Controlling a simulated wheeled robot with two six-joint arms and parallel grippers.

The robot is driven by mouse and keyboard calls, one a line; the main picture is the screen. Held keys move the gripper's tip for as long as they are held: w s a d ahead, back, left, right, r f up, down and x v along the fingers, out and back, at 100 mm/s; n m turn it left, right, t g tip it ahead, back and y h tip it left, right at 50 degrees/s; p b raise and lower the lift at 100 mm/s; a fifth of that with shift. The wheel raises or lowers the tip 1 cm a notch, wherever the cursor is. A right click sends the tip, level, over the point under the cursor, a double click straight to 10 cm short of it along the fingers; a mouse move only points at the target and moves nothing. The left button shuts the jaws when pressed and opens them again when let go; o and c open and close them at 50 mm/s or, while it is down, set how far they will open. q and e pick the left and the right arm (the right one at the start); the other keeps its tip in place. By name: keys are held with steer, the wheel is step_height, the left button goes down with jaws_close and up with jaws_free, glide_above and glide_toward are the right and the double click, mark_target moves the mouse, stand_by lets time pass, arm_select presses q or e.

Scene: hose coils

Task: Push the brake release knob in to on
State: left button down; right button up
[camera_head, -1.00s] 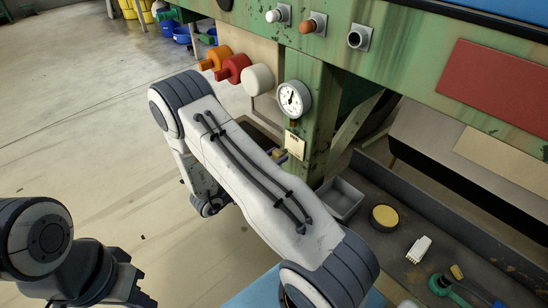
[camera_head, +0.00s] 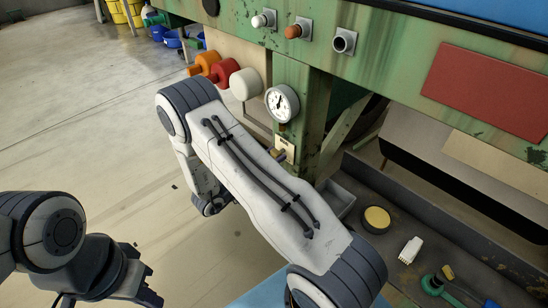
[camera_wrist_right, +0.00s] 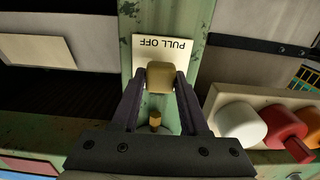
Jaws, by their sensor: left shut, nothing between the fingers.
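The brake release knob (camera_wrist_right: 160,77) is a blocky brass-coloured knob in the right wrist view. It stands in front of a pale label (camera_wrist_right: 172,48) reading "PULL OFF" upside down on a green post. My right gripper (camera_wrist_right: 161,80) has its dark fingertips against both sides of the knob. In the head view the label (camera_head: 285,143) shows on the post below a gauge, and my right arm hides most of the gripper. My left gripper (camera_head: 150,287) is shut and empty at the lower left, far from the post.
A round gauge (camera_head: 282,103) sits above the label. White, red and orange knobs (camera_head: 245,84) project left of the post. A grey bench (camera_head: 400,222) with a yellow-topped tin (camera_head: 376,219) and a white brush (camera_head: 411,250) lies to the right. Open floor lies left.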

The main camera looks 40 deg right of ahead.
steer(key=o, duration=0.3)
steer(key=shift+d, duration=0.15)
steer(key=a, duration=0.3)
steer(key=s+a, duration=0.1)
steer(key=a, duration=0.6)
steer(key=shift+s+a, duration=0.3)
